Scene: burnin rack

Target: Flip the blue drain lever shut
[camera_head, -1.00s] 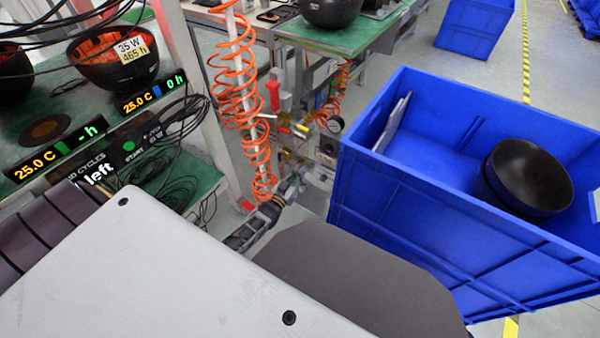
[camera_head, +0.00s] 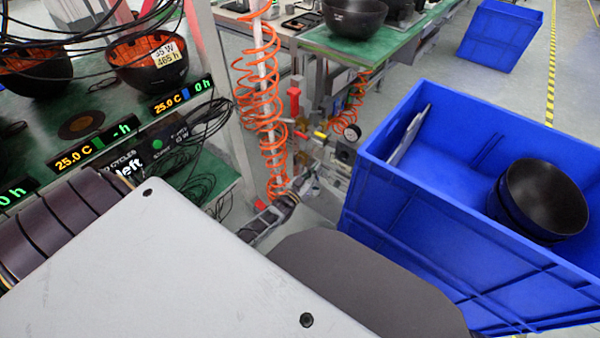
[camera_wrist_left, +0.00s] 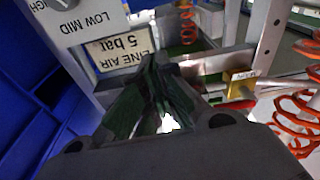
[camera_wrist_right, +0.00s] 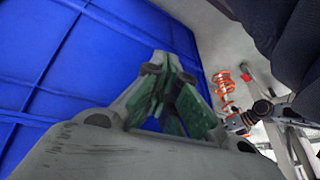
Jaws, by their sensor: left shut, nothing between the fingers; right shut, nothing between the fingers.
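I cannot make out a blue drain lever in any view. The air-line stand carries a red lever (camera_head: 293,98) and a yellow part (camera_head: 319,135). My left gripper (camera_head: 296,192) is low beside the stand's lower fittings. In the left wrist view its shut, empty fingers (camera_wrist_left: 155,62) point at the "LINE AIR 5 bar" label (camera_wrist_left: 125,48), which appears upside down. A brass fitting (camera_wrist_left: 240,84) and a red handle (camera_wrist_left: 232,106) are to their right. My right gripper (camera_wrist_right: 174,65) is shut and empty, in front of a blue crate wall (camera_wrist_right: 75,60). It cannot be made out in the head view.
A large blue crate (camera_head: 440,215) with black bowls (camera_head: 545,195) stands right of the stand. Orange coiled hoses (camera_head: 262,100) hang beside the stand. A rack with displays (camera_head: 82,155) and cables is at left. A green-topped bench (camera_head: 345,45) is behind.

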